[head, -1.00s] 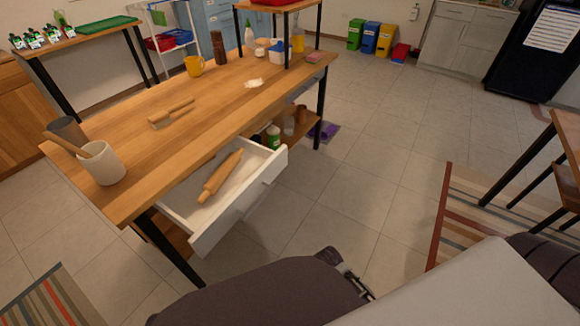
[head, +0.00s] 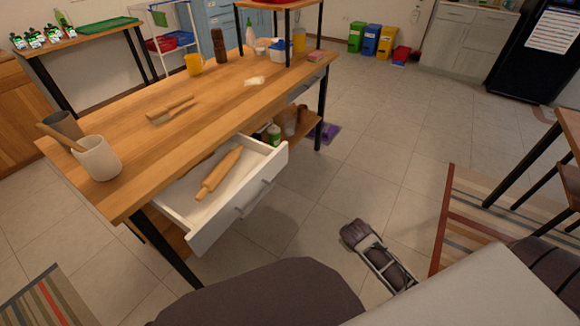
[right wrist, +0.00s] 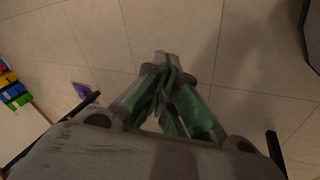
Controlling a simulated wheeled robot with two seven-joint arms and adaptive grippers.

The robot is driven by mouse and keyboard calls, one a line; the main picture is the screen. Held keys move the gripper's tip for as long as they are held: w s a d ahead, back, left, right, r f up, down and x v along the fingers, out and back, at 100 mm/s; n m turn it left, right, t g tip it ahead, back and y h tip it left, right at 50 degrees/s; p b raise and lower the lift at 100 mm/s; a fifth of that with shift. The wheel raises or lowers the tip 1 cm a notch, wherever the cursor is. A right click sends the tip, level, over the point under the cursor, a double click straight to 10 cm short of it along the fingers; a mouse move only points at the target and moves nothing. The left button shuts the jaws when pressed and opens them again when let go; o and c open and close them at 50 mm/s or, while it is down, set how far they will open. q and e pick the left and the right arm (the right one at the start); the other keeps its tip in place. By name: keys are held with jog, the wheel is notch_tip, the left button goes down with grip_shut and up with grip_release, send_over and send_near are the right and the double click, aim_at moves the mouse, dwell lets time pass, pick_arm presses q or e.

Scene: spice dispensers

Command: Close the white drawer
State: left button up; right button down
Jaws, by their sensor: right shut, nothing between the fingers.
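The white drawer (head: 195,241) stands pulled out from under the wooden table (head: 132,192), with a handle on its front. A wooden rolling pin (head: 219,174) lies inside it. My right gripper (head: 400,280) is over the floor to the right of the drawer, clear of its front and not touching it. In the right wrist view its fingers (right wrist: 163,65) are together with nothing between them, above bare tiles. My left gripper is not in view.
A cup (head: 97,159) stands on the near table end, beside another container. A black table leg (head: 168,250) is close to the drawer's left. A striped rug (head: 455,225) and another table are at the right. Tiled floor in front of the drawer is free.

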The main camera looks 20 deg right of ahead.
jog(key=w+d+r+n+t+h, duration=0.3)
jog(key=w+d+r+t, duration=0.3)
jog(key=w+d, duration=0.4)
jog(key=w+d+r+n+t+b, duration=0.1)
jog(key=w+d+r+n+t, duration=0.25)
jog(key=w+r+n, duration=0.4)
jog(key=a+r+n+t+y, duration=0.5)
jog(key=a+r+n+y, duration=0.25)
jog(key=n, duration=0.55)
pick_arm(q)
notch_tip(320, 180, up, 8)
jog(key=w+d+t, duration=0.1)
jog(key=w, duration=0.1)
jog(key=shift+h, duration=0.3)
pick_arm(e)
jog(key=s+a+n+g+y, duration=0.3)
jog(key=a+n+y, duration=0.6)
jog(key=n, duration=0.8)
jog(key=a, duration=0.3)
jog(key=shift+s+r, duration=0.3)
jog(key=shift+r, duration=0.1)
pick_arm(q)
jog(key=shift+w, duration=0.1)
pick_arm(e)
jog(key=shift+y, duration=0.25)
jog(key=shift+w, duration=0.1)
